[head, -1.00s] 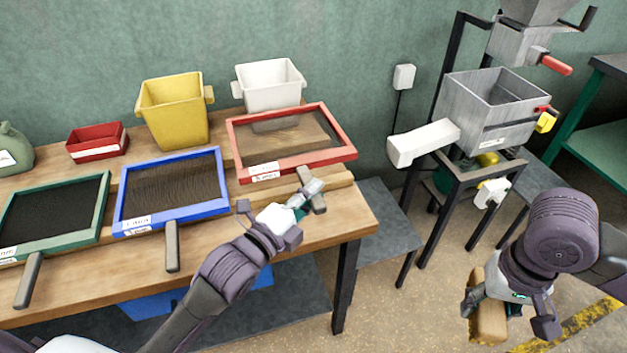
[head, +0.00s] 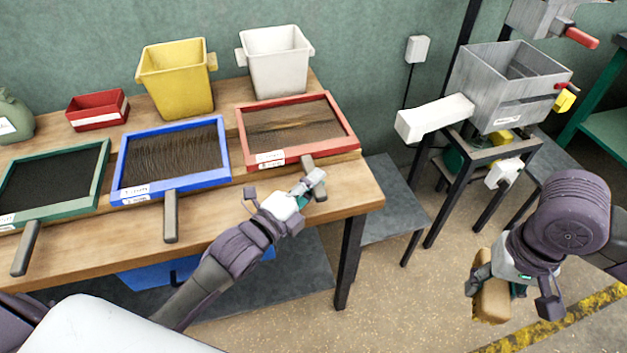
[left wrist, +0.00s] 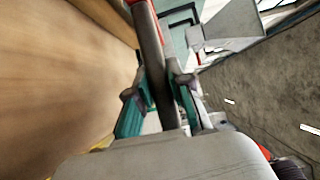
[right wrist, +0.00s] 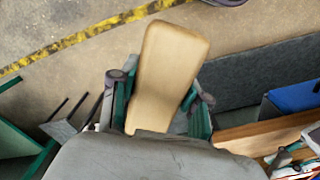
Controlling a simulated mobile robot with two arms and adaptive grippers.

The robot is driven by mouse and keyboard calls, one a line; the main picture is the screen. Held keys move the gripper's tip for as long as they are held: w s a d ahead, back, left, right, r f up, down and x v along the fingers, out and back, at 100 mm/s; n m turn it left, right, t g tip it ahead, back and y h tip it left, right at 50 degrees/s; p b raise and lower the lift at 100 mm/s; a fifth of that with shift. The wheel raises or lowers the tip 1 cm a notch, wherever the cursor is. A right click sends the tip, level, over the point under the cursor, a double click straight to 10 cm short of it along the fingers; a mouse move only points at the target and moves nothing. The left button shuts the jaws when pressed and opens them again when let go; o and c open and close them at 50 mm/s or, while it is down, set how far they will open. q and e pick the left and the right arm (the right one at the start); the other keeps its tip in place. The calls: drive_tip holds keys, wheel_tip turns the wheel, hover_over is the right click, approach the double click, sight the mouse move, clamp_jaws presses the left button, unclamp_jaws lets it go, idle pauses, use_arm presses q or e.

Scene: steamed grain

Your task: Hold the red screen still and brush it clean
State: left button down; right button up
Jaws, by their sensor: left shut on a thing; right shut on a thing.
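The red screen (head: 343,118) lies on the wooden bench at the right of the row. Its mesh shows brown and dark streaks. Its dark handle (head: 309,164) points toward the bench's front edge. My left gripper (head: 311,187) is shut on this handle; in the left wrist view the handle (left wrist: 147,35) runs between the fingers (left wrist: 160,92). My right gripper (head: 505,290) is shut on a wooden brush (head: 492,302), out over the floor and away from the screen. In the right wrist view the brush's pale wooden back (right wrist: 168,65) shows; its bristles are mostly hidden.
A blue screen (head: 222,145) and a green screen (head: 100,175) lie to the left. A white bin (head: 275,65), a yellow bin (head: 177,85) and a small red tray (head: 97,111) stand behind. A grey machine (head: 500,95) with a white chute (head: 432,118) stands at the right.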

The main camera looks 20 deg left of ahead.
use_arm(q)
drive_tip(key=shift+f, duration=0.3)
use_arm(e)
drive_tip(key=shift+f, duration=0.15)
use_arm(q)
drive_tip(key=shift+f, duration=0.1)
drive_tip(key=shift+f, duration=0.3)
use_arm(e)
drive_tip(key=shift+f, duration=0.15)
use_arm(q)
drive_tip(key=shift+f, duration=0.15)
idle(0.8)
drive_tip(key=c, duration=1)
unclamp_jaws()
drive_tip(key=shift+s, duration=0.1)
drive_tip(key=shift+f, duration=0.2)
drive_tip(key=v, duration=1.2)
